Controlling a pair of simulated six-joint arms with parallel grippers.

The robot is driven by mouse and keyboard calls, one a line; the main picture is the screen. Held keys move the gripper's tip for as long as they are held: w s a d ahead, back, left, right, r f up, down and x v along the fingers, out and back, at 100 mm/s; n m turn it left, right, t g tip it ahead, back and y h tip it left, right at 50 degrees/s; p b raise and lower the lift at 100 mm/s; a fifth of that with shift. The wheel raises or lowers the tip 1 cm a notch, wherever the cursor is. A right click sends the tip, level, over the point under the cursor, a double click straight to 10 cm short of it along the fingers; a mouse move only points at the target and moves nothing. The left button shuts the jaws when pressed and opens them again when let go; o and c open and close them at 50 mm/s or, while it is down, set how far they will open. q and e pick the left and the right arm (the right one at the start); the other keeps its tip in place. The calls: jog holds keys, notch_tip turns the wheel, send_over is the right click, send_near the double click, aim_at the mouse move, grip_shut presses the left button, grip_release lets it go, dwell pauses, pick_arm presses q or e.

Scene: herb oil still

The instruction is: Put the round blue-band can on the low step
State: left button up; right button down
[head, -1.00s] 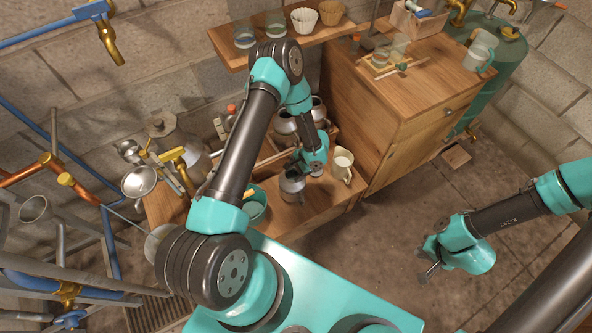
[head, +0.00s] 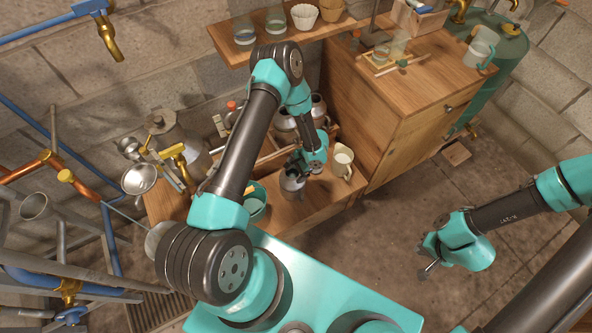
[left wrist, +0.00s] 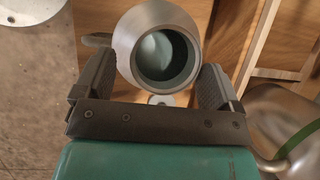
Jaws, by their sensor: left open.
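A grey metal can (head: 291,184) with a narrower neck stands on the low wooden bench (head: 300,208). In the left wrist view the can (left wrist: 122,43) shows its round open mouth from above. My left gripper (head: 298,168) is open, with one finger on each side of the can; I cannot tell whether they touch it. No blue band is clear on the can from here. My right gripper (head: 424,260) hangs over the floor at the right, away from the bench, and its jaw gap is unclear. I cannot clearly make out the low step behind my left arm.
A cream jug (head: 342,161) stands just right of the can, and a teal pot (head: 252,203) is to its left. More metal cans (head: 319,109) stand behind my left gripper. A wooden cabinet (head: 392,130) rises to the right, and a shelf (head: 285,38) hangs above.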

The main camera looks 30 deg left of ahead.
pick_arm(q)
jog(key=shift+r, duration=0.1)
jog(key=v, duration=1.1)
jog(key=shift+w+r, duration=0.15)
jog(key=shift+r, duration=0.2)
jog(key=shift+d, duration=0.1)
jog(key=s+d+r+n+t+h, duration=0.1)
jog(key=s+r+n+t+h, duration=0.1)
jog(key=s, duration=0.6)
jog(key=s+d+r+n+t+h, duration=0.1)
jog(key=s+r+n+t+h, duration=0.2)
jog(key=s, duration=0.6)
jog(key=r+n+h, duration=0.1)
jog(key=n+h, duration=0.1)
jog(key=n, duration=0.1)
jog(key=shift+s+h, duration=0.25)
jog(key=shift+h, duration=0.05)
